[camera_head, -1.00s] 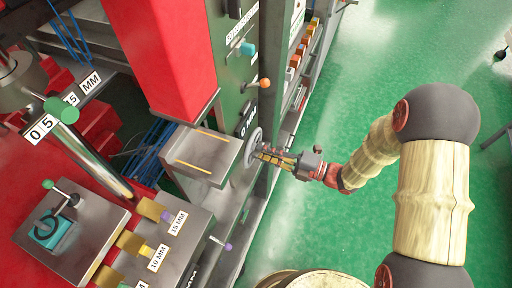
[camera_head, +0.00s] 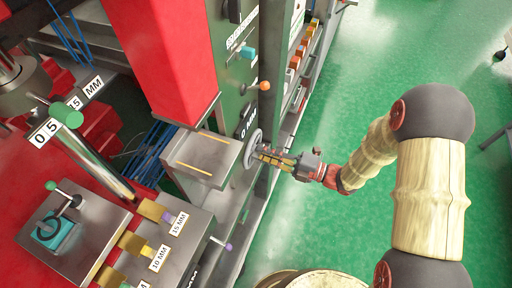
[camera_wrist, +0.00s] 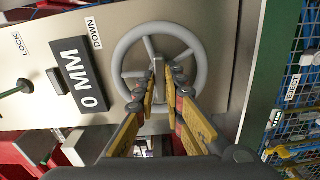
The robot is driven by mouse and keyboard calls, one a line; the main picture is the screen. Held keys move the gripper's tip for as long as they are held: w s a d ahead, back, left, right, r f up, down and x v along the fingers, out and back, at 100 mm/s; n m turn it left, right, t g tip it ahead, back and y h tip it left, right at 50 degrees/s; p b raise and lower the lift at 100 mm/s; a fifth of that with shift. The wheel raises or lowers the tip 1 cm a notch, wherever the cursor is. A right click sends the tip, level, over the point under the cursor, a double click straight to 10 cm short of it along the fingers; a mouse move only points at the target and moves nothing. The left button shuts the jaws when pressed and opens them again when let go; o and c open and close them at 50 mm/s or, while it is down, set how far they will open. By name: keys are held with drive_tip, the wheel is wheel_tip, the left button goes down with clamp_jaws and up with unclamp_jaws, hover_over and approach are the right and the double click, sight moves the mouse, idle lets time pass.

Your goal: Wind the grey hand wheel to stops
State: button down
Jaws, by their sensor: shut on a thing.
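The grey hand wheel (camera_wrist: 198,58) is a spoked ring on the machine's side panel; it also shows edge-on in the head view (camera_head: 252,149). My gripper (camera_wrist: 162,84) reaches the wheel from the right in the head view (camera_head: 266,153). Its yellow-padded fingers are closed near the wheel's centre on a grey part of it, by the lower spoke. The fingers hide exactly which part is gripped.
A lever with a green knob (camera_wrist: 14,88) stands left of the display. A lever with an orange knob (camera_head: 264,85) juts out above the wheel. A grey upright post (camera_head: 268,120) stands close beside my fingers. Green floor (camera_head: 330,90) is open to the right.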

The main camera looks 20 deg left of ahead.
drive_tip(key=shift+f+m+p, duration=0.1)
drive_tip(key=shift+m+p, duration=1.1)
drive_tip(key=shift+p, duration=1)
drive_tip(key=shift+s+m+p, duration=0.1)
drive_tip(key=shift+m+p, duration=1.9)
drive_tip(key=shift+p, duration=1.25)
drive_tip(key=shift+m+p, duration=0.8)
drive_tip(key=shift+p, duration=0.15)
drive_tip(key=shift+m+p, duration=1.4)
drive_tip(key=shift+p, duration=0.05)
